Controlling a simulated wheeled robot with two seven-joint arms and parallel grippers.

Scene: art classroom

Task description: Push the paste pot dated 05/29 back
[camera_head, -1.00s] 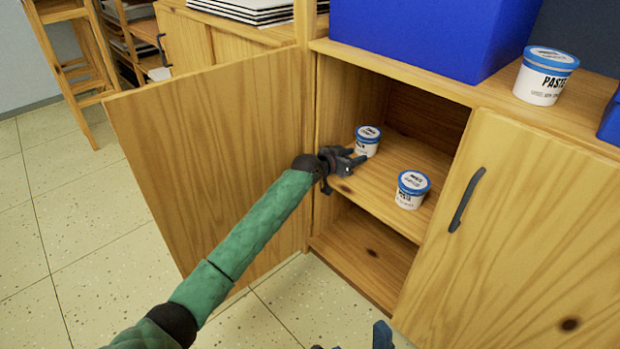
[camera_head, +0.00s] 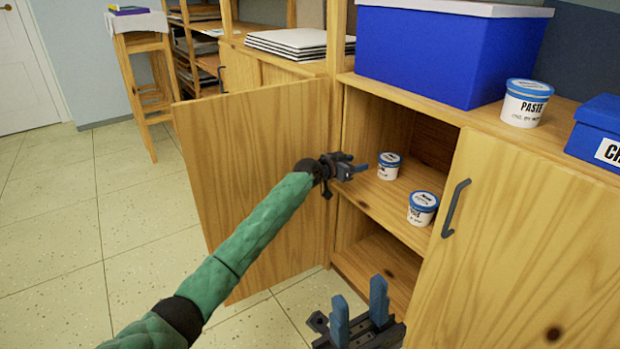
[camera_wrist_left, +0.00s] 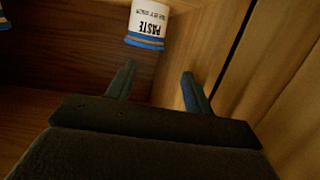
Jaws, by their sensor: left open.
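Two small white paste pots with blue lids stand on the cupboard's middle shelf (camera_head: 370,195). One pot (camera_head: 388,168) is farther back and left; the other (camera_head: 422,210) is nearer the front and right. Their dates are too small to read. My left gripper (camera_head: 361,166) is open and empty at the cupboard opening, just left of the back pot and apart from it. In the left wrist view one pot (camera_wrist_left: 147,24) appears upside down beyond the open fingers (camera_wrist_left: 158,72). My right gripper (camera_head: 360,300) is open and empty, low in front of the cupboard.
The left door (camera_head: 255,150) stands open behind my left arm; the right door (camera_head: 495,240) is shut. On the cupboard top are a larger paste pot (camera_head: 525,103), a blue box (camera_head: 440,55) and a smaller blue box (camera_head: 598,135). The lower shelf looks empty.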

